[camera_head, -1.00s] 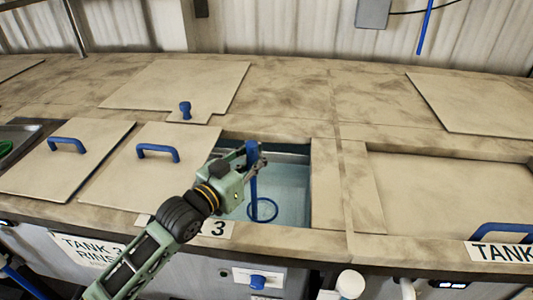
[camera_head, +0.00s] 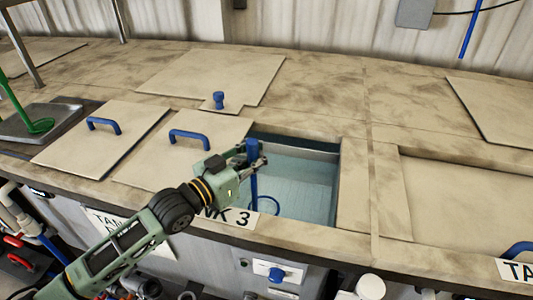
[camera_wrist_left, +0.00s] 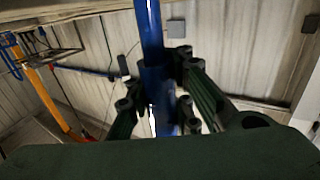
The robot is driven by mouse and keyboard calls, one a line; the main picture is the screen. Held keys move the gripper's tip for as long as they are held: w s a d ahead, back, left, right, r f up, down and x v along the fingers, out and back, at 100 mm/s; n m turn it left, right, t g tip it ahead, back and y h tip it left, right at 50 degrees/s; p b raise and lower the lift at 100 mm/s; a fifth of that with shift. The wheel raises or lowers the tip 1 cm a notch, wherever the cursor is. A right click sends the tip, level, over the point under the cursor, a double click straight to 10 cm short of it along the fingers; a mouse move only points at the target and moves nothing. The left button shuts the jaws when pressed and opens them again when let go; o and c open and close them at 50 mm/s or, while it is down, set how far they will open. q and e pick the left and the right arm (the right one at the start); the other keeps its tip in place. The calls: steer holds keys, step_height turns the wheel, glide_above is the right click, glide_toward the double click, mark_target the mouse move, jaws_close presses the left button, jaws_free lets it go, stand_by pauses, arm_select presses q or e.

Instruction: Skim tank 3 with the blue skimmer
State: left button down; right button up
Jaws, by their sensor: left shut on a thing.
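My left gripper (camera_head: 256,160) is shut on the blue skimmer (camera_head: 254,183) over the left part of the open tank 3 (camera_head: 305,185). The skimmer's handle stands nearly upright, and its hoop shows low in the tank, at or in the pale blue liquid. I cannot tell how deep the hoop is. In the left wrist view the blue handle (camera_wrist_left: 153,45) runs up between the fingers. The tank 3 label (camera_head: 228,214) is partly hidden by my left arm. My right gripper is not in view.
A lid with a blue handle (camera_head: 185,150) lies left of the opening, another lid (camera_head: 100,140) further left. A large lid with a blue knob (camera_head: 219,100) lies behind. A green skimmer (camera_head: 40,126) stands over a grey tray at far left.

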arm_select(q)
steer(key=a, duration=0.2)
steer(key=s+a, duration=0.1)
steer(key=a, duration=0.1)
steer(key=shift+s+a+r, duration=0.1)
steer(key=shift+s+a, duration=0.1)
steer(key=shift+a, duration=0.15)
step_height(320, 180, up, 15)
steer(key=p, duration=0.8)
steer(key=shift+p, duration=0.35)
stand_by(0.5)
